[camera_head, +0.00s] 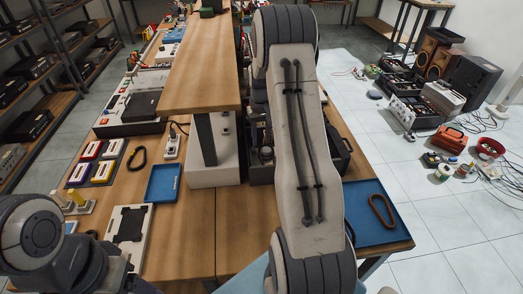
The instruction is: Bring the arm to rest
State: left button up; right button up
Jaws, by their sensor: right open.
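My right arm (298,140) rises through the middle of the view and folds at a dark ringed joint near the top. My right gripper (264,154) is mostly hidden behind this arm link, low over the bench beside a dark bin; little of its fingers shows. I see nothing held in it. My left arm (40,230) shows at the lower left corner as a pale round joint with dark links. Its gripper is not in view.
The wooden bench (190,235) carries a raised shelf (200,75), a blue tray (163,183) and colored boxes (103,171). Speakers (470,85) and cables clutter the floor at right.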

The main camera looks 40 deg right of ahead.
notch_tip(320, 180, up, 3)
jog(key=shift+f, duration=0.1)
dwell(0.3)
notch_tip(320, 180, up, 7)
jog(key=p, duration=0.5)
jog(key=shift+p, duration=0.4)
dwell(0.5)
